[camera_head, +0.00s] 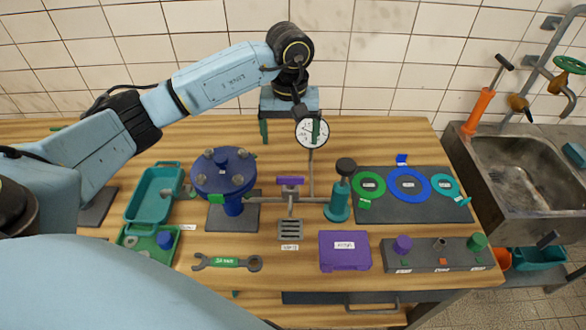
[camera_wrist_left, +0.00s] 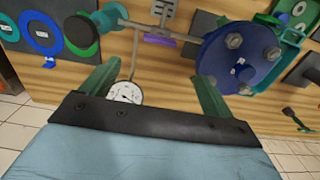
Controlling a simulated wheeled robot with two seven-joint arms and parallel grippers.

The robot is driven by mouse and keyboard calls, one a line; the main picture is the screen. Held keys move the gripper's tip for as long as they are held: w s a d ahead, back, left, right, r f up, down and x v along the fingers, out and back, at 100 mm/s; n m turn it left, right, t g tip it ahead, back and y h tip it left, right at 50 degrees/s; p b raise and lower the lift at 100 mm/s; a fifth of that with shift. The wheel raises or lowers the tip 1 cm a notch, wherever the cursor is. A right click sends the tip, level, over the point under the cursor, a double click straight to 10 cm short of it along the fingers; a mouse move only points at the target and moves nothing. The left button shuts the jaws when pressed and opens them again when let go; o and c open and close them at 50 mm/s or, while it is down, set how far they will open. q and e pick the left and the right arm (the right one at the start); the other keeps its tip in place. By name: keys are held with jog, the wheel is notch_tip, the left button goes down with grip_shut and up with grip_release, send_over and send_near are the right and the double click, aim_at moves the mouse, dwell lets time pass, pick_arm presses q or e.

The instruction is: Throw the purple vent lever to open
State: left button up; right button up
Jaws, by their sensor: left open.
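The purple vent lever (camera_head: 290,181) is a short bar lying crosswise on the grey pipe fitting at the middle of the table. It also shows in the left wrist view (camera_wrist_left: 160,39), near the top centre. My left gripper (camera_head: 290,136) is open and empty, with its green fingers spread wide. It is behind the lever in the head view, toward the wall, and apart from it. In the left wrist view the gripper (camera_wrist_left: 156,82) points toward the pipework, with the lever ahead between the finger lines. My right gripper is not in view.
A white-faced gauge (camera_head: 311,133) stands by my left gripper, partly covered by a finger. A blue flanged vessel (camera_head: 224,172) is left of the lever and a teal hand pump (camera_head: 338,203) right. A purple box (camera_head: 345,251) and a wrench (camera_head: 226,262) lie in front.

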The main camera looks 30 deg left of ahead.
aim_at(290, 176)
pick_arm(q)
notch_tip(290, 176, down, 13)
jog(key=shift+s+p, duration=0.1)
jog(key=shift+p, duration=1.05)
jog(key=c, duration=1)
